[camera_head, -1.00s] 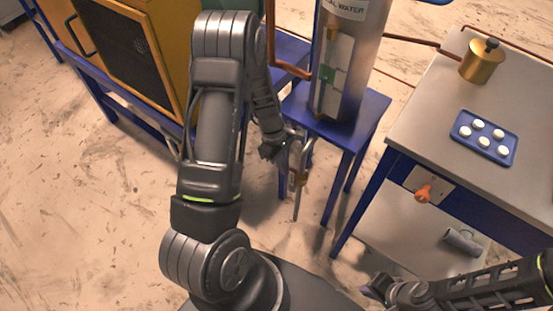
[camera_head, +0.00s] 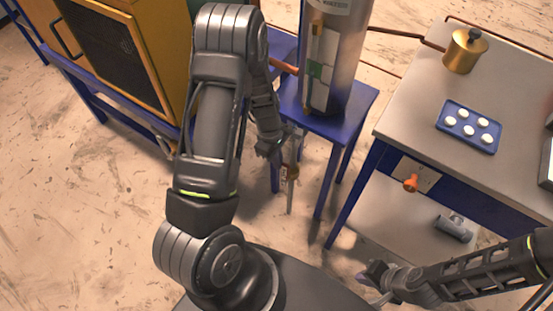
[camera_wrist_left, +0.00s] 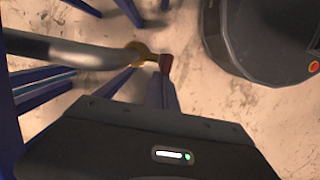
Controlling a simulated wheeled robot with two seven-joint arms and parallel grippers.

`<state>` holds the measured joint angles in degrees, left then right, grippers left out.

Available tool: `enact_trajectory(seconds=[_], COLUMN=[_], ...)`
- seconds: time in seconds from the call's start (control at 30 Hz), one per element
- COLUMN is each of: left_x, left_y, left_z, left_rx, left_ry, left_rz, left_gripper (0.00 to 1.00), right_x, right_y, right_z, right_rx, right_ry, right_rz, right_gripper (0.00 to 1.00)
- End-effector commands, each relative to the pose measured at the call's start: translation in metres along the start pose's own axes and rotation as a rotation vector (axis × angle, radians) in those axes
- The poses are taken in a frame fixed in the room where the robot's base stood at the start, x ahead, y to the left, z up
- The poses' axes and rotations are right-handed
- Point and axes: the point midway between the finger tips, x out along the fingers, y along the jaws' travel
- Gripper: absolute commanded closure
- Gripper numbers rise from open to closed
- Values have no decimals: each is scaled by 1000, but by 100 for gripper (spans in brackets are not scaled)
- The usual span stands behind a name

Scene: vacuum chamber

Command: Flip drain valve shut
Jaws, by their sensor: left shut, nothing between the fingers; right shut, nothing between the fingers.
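The drain valve (camera_head: 293,170) hangs beside the blue stand under the steel cylinder (camera_head: 333,70), with a pipe running down from it. In the left wrist view it is a brass fitting (camera_wrist_left: 140,50) at the end of a grey pipe, with a dark red handle (camera_wrist_left: 166,63). My left gripper (camera_head: 277,152) is shut and empty, just left of the valve. Its fingers (camera_wrist_left: 161,92) reach up to the handle in the wrist view; I cannot tell whether they touch it. My arm hides some of the valve. My right gripper (camera_head: 378,283) is shut and empty at the lower right.
The blue stand (camera_head: 350,112) is close to the left gripper. A grey-topped table (camera_head: 420,105) at right holds a blue tray (camera_head: 446,126) and a brass pot (camera_head: 464,52). A yellow cabinet (camera_head: 165,50) stands at left.

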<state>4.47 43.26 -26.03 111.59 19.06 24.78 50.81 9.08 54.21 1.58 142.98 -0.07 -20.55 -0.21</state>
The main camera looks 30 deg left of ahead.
Motion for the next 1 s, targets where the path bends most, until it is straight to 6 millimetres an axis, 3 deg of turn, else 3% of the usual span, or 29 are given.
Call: enact_trajectory(seconds=[0.53, 1.0], left_x=[0, 27], left_y=[-1, -1], left_z=[36, 81], left_rx=[4, 5], left_ry=[192, 190], left_rz=[-4, -3], left_gripper=[100, 100], right_x=[-40, -40], right_y=[-16, -16], right_z=[0, 0], right_rx=[1, 1], right_ry=[0, 0], right_rz=[0, 0], right_gripper=[100, 100])
